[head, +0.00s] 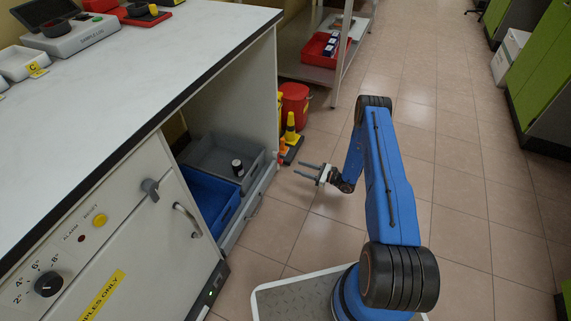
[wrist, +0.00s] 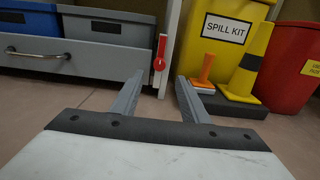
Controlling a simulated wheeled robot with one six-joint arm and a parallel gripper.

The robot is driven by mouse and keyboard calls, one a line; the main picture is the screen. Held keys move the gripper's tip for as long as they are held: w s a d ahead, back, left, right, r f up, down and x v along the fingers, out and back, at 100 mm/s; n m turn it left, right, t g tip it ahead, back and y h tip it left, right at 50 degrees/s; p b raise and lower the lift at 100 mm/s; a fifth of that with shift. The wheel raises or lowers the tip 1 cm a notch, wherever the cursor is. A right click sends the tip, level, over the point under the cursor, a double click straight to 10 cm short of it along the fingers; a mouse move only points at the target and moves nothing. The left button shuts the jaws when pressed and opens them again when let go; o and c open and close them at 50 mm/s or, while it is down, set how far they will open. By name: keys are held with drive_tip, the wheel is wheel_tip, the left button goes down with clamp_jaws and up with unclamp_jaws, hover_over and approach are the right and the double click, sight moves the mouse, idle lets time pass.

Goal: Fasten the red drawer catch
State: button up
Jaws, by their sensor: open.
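The red drawer catch (wrist: 160,55) is on the pale post at the right end of the grey drawer (wrist: 100,58) in the wrist view. Its bar stands about upright, with a round end at the bottom, beside the drawer front and not across it. In the head view the catch (head: 280,159) is a small red spot at the drawer's far end. The drawer (head: 236,222) holds a blue bin and a grey bin. My gripper (head: 298,168) is open and empty, apart from the catch. In the wrist view the catch appears just beyond and between the fingertips (wrist: 160,79).
A yellow spill kit box (wrist: 225,45), an orange cone (wrist: 205,70), a yellow cone (wrist: 247,68) and a red bin (wrist: 290,65) stand right of the post. A white worktop (head: 120,70) overhangs the cabinet. The tiled floor (head: 310,225) is clear around my gripper.

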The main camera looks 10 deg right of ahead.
sight(282, 162)
drive_tip(key=x, duration=0.9)
drive_tip(key=shift+w+a, duration=0.1)
drive_tip(key=shift+a, duration=0.15)
drive_tip(key=shift+c, duration=0.2)
clamp_jaws()
